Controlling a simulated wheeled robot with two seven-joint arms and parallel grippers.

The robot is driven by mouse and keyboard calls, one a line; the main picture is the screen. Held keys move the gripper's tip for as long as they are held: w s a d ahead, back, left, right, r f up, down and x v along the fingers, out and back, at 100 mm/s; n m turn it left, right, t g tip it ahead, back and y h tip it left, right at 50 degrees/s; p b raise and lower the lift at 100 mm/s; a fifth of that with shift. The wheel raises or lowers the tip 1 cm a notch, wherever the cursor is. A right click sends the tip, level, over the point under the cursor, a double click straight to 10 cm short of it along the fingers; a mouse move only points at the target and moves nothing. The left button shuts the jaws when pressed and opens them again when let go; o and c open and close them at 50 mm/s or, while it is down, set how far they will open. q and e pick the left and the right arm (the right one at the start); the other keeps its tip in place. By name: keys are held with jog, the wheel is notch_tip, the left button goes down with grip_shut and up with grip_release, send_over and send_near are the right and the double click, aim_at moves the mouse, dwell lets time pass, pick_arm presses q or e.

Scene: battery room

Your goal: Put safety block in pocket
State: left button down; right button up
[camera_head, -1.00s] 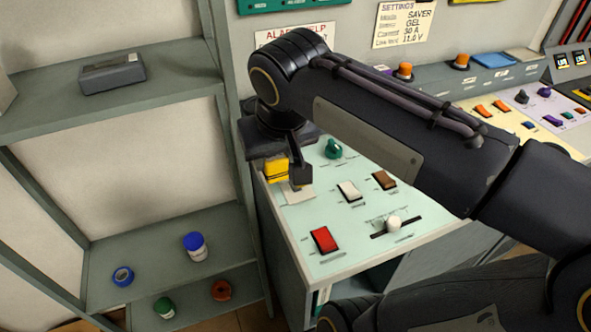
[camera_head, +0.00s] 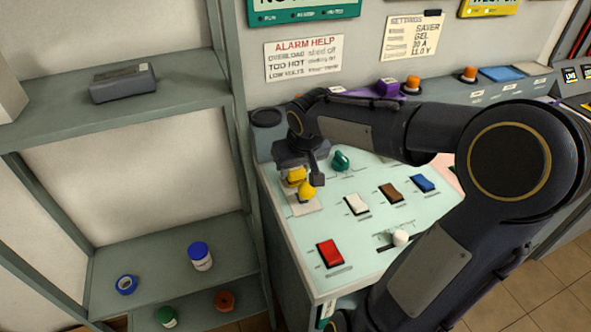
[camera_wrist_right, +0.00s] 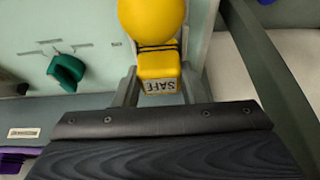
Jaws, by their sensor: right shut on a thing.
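The safety block (camera_wrist_right: 158,68) is yellow, marked SAFE, with a dark band at its far end. It shows small in the head view (camera_head: 294,175). My right gripper (camera_head: 303,174) is shut on it above the far left of the pale green panel (camera_head: 300,243); its fingers flank the block in the wrist view. A round yellow knob (camera_wrist_right: 152,18) is close beyond the block; it also shows in the head view (camera_head: 306,190), over a pale plate (camera_head: 303,207). Whether block and knob touch is unclear. I cannot make out a pocket. My left gripper is out of view.
The panel carries a green knob (camera_head: 340,161), a red switch (camera_head: 330,252), a white switch (camera_head: 356,204) and a white slider knob (camera_head: 400,237). A grey shelf unit (camera_head: 240,180) stands close on the left, holding a grey box (camera_head: 123,83) and a blue-capped jar (camera_head: 200,257).

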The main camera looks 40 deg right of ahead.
jog(key=shift+a+f, duration=0.1)
jog(key=shift+f, duration=0.2)
jog(key=shift+f, duration=0.2)
jog(key=o, duration=1)
jog(key=shift+r, duration=0.1)
